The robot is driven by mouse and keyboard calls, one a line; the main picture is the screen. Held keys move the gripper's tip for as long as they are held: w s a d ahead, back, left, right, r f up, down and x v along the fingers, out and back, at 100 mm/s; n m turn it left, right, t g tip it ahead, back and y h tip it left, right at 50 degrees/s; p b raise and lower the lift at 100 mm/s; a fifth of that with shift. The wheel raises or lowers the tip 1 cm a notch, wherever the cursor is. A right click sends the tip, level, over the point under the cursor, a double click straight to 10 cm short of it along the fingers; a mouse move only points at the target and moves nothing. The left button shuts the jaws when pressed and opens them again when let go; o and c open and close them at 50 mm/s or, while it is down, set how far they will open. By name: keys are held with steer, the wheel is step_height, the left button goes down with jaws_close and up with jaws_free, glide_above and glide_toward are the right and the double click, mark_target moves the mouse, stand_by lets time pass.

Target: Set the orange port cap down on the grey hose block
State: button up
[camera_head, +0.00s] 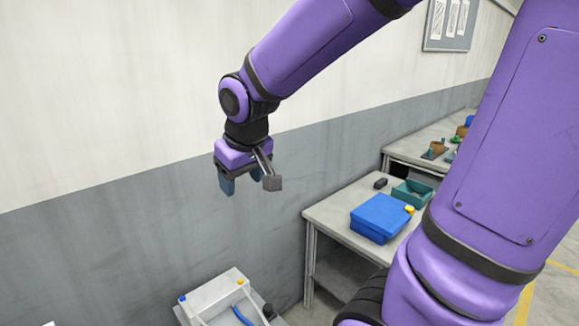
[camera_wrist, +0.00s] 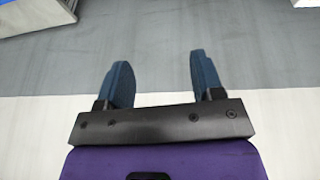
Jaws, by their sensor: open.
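My gripper (camera_head: 240,187) is raised in the air in front of the wall in the head view. Its two blue fingers stand apart with nothing between them, which also shows in the wrist view (camera_wrist: 158,75). I cannot make out an orange port cap or a grey hose block for certain in either view. A light grey frame (camera_head: 225,292) with small blue and orange knobs and a blue handle-like part stands at the bottom of the head view, below my gripper.
A grey table (camera_head: 330,213) at the right holds a blue box (camera_head: 381,216), a teal tray (camera_head: 411,193), a small dark block (camera_head: 380,183) and a yellow item (camera_head: 409,208). A farther table (camera_head: 405,149) carries several small items. The wall (camera_head: 130,190) is behind my gripper.

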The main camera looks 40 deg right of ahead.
steer(key=s+r, duration=0.3)
steer(key=s, duration=0.4)
steer(key=s+r+t, duration=0.1)
steer(key=s+r, duration=0.2)
steer(key=s, duration=0.3)
steer(key=shift+s+r+y, duration=0.35)
steer(key=shift+r+y, duration=0.05)
